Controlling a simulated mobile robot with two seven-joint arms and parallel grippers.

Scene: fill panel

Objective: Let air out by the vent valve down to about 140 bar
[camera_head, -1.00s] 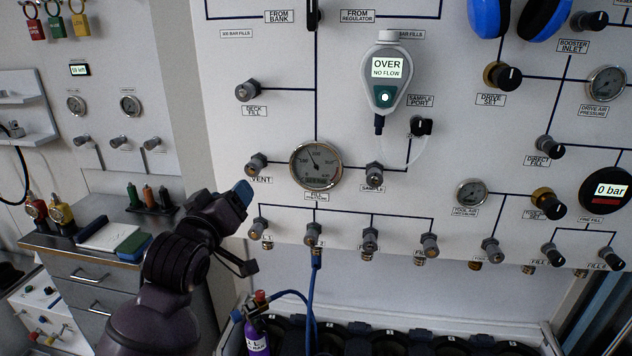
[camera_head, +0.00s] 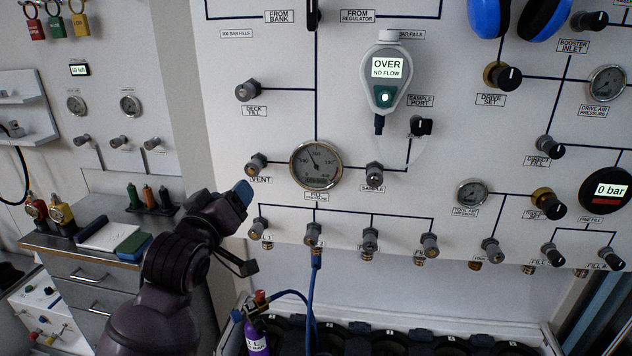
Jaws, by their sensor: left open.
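My left gripper (camera_head: 247,228) is open, with a blue-tipped finger just below and left of the vent valve and a dark finger lower down. It appears apart from the valve, with nothing between its fingers. My right gripper is not in view.
A row of fill valves (camera_head: 313,233) lies below. A blue hose (camera_head: 311,290) runs from one down to a purple cylinder (camera_head: 257,338). A sample meter (camera_head: 387,80) reading OVER NO FLOW hangs above right. A drawer cabinet (camera_head: 90,268) stands at left.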

